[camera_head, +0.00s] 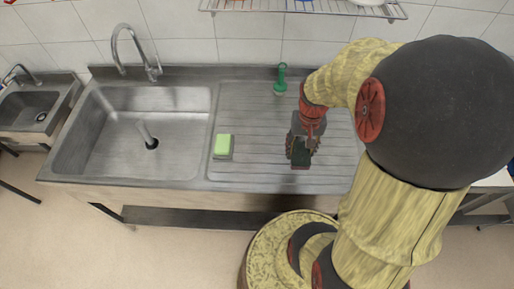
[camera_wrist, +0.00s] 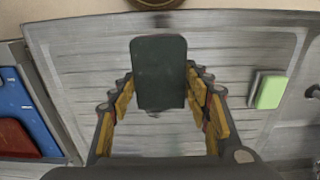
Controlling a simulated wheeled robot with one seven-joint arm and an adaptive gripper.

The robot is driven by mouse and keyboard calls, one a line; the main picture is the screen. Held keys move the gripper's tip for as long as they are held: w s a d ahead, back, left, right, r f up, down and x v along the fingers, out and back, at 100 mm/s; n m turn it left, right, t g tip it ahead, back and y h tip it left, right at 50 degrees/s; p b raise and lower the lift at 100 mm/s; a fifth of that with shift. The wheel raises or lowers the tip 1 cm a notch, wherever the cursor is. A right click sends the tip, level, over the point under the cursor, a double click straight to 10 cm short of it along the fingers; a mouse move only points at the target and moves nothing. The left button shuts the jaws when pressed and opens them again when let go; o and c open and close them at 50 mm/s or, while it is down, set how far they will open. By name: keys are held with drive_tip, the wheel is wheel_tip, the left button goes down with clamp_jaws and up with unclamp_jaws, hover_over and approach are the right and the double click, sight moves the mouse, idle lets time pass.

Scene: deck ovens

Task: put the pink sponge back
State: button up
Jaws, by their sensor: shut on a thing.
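My gripper (camera_head: 302,150) is over the ribbed drainboard to the right of the sink basin, pointing down. Its fingers are shut on a dark green block with a flat, rounded-corner face (camera_wrist: 159,72); the block also shows below the fingers in the head view (camera_head: 301,160). No pink face shows on it, so I cannot tell whether it is the pink sponge. I cannot tell whether it touches the drainboard. A light green sponge (camera_head: 223,143) with a dark layer lies on the drainboard near the basin; it also shows in the wrist view (camera_wrist: 269,92).
The sink basin (camera_head: 105,150) with its tap (camera_head: 137,45) is at the left. A green-topped item (camera_head: 281,80) stands at the drainboard's back. A wire shelf (camera_head: 300,10) hangs above. Blue (camera_wrist: 17,100) and dark red (camera_wrist: 15,138) things lie left in the wrist view.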

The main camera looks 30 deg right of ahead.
drive_tip(key=w+a+f, duration=0.2)
drive_tip(key=w+f, duration=0.1)
drive_tip(key=w+a+f+b, duration=0.1)
drive_tip(key=w+a+f, duration=0.1)
drive_tip(key=w+f, duration=0.1)
drive_tip(key=w+a+f, duration=0.2)
drive_tip(key=w+f, duration=0.1)
drive_tip(key=w, duration=0.2)
drive_tip(key=shift+a+b, duration=0.1)
drive_tip(key=shift+b, duration=0.25)
drive_tip(key=shift+w+a+f, duration=0.1)
drive_tip(key=shift+w+f, duration=0.05)
drive_tip(key=shift+f, duration=0.05)
drive_tip(key=shift+w+f+b, duration=0.2)
drive_tip(key=shift+f+b, duration=0.1)
drive_tip(key=shift+f, duration=1.4)
drive_tip(key=shift+f, duration=0.1)
drive_tip(key=shift+f, duration=0.1)
drive_tip(key=o, duration=1.1)
